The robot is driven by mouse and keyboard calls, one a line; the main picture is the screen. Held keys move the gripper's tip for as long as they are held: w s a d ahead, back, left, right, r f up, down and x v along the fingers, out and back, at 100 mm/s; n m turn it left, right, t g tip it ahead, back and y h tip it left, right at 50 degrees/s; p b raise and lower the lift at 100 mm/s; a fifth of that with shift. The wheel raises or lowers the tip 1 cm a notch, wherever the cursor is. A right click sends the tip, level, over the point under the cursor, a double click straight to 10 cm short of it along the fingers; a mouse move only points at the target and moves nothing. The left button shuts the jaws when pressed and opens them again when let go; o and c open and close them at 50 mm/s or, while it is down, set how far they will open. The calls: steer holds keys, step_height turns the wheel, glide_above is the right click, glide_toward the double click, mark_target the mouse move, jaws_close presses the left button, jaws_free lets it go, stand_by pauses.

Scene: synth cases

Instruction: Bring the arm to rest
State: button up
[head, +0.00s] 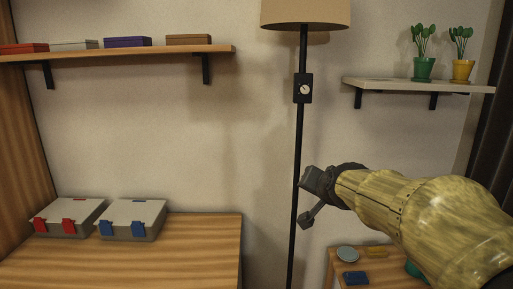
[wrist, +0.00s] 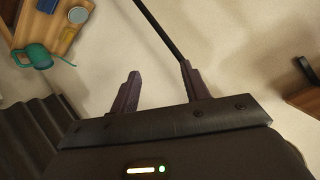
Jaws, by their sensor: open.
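My gripper (head: 302,203) is at the end of my arm, which reaches in from the right in the head view. It is raised in front of the thin black pole of a floor lamp (head: 304,50). In the wrist view my gripper (wrist: 160,82) shows two dark fingers standing wide apart, with only pale wall between them. It is open and empty. Part of the lamp pole is hidden behind the gripper.
Two latched cases, one red-latched (head: 68,218) and one blue-latched (head: 132,220), sit on a wooden table (head: 190,262). A small table (head: 336,272) with a blue box (head: 355,278) stands below my arm. A shelf (head: 385,86) holds two potted plants. Another shelf (head: 120,53) holds several boxes.

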steer(key=s+f+n+g, duration=0.3)
steer(key=s+f+g, duration=0.2)
steer(key=s+f, duration=0.7)
steer(key=s+f+n+g, duration=0.35)
steer(key=s+f, duration=0.65)
steer(key=f, duration=0.4)
step_height(320, 180, up, 15)
steer(key=p, duration=1.5)
steer(key=shift+w+m+g+p, duration=0.4)
steer(key=shift+m+g, duration=0.05)
